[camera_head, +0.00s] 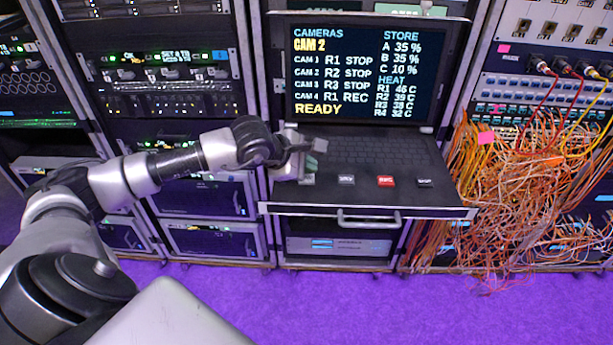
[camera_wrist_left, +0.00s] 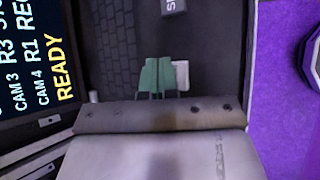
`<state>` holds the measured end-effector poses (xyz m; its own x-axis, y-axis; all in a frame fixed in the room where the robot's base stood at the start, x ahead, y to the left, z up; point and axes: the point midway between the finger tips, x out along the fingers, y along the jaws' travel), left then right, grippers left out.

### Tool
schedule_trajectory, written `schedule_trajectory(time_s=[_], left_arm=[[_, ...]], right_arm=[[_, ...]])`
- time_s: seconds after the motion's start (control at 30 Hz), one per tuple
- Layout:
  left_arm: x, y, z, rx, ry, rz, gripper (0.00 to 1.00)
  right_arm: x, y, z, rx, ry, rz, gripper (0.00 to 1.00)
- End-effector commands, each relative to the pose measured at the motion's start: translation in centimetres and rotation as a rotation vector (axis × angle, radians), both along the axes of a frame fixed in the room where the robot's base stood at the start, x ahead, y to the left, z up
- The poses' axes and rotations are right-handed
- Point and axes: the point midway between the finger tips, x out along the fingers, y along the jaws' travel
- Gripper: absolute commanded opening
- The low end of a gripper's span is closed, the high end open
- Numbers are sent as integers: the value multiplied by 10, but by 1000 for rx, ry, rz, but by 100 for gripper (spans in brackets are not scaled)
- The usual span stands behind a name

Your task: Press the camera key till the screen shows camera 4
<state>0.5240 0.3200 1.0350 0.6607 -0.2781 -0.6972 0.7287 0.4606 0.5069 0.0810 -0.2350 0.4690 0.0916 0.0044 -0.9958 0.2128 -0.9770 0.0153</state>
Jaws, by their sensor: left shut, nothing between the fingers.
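The screen (camera_head: 368,72) stands upright behind the keyboard. It reads CAMERAS, CAM 2 in yellow, and READY at the bottom; part of it also shows in the left wrist view (camera_wrist_left: 32,60). A row of keys lies on the drawer's front strip: a pale key (camera_head: 308,180) at the left end, a grey key (camera_head: 346,181), a red key (camera_head: 386,181) and a dark key (camera_head: 424,183). My left gripper (camera_head: 312,164) is shut and empty over the pale key. In the left wrist view its green fingertips (camera_wrist_left: 157,64) partly cover this key (camera_wrist_left: 182,74). I cannot tell whether they touch it.
The keyboard (camera_head: 365,151) lies behind the keys on the pulled-out drawer, which has a front handle (camera_head: 369,218). Racks stand to the left. Tangled orange cables (camera_head: 515,190) hang at the right. The purple floor (camera_head: 400,305) in front is clear.

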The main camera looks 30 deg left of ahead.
Motion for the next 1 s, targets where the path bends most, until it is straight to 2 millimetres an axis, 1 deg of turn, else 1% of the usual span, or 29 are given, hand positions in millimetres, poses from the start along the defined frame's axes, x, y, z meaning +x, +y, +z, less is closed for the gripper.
schedule_trajectory(time_s=[0.27,0.37,0.73,0.83,1.0], left_arm=[[0,0,2,0,-1,1,0],[0,0,8,-1,-1,0,0],[0,0,45,0,-3,1,0],[0,0,50,0,-1,1,0],[0,0,50,0,0,0,0]], right_arm=[[0,0,1,0,0,0,43],[0,0,4,0,0,0,43],[0,0,19,0,0,0,43],[0,0,20,0,0,0,43],[0,0,20,0,0,0,43]])
